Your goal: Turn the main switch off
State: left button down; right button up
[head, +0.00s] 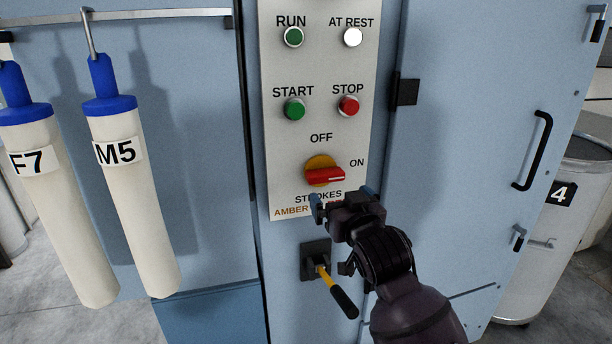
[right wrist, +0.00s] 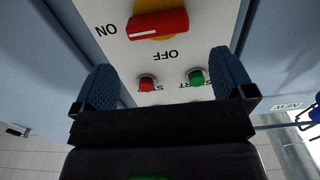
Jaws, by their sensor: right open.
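The main switch (head: 325,174) is a red handle on a yellow disc, low on the grey control panel (head: 322,70). Its handle lies about level, toward the ON label at right; the OFF label is above it. My right gripper (head: 340,200) is open and empty just below the switch, covering part of the lettering there. In the right wrist view, the red handle (right wrist: 157,25) is at the top, beyond the spread blue fingers (right wrist: 163,68), and the panel appears upside down. No contact with the switch shows. My left gripper is out of view.
Above the switch are a green START button (head: 294,109), a red STOP button (head: 348,106), a green RUN lamp (head: 293,37) and a white AT REST lamp (head: 352,37). A black-gripped lever (head: 342,298) sticks out below my gripper. White tubes (head: 138,205) hang at left.

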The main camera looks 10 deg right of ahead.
aim_at(328, 179)
jog(key=w+p, duration=0.1)
jog(key=w, duration=0.9)
jog(key=shift+w, duration=0.25)
jog(key=shift+c, duration=0.5)
jog(key=c, duration=0.5)
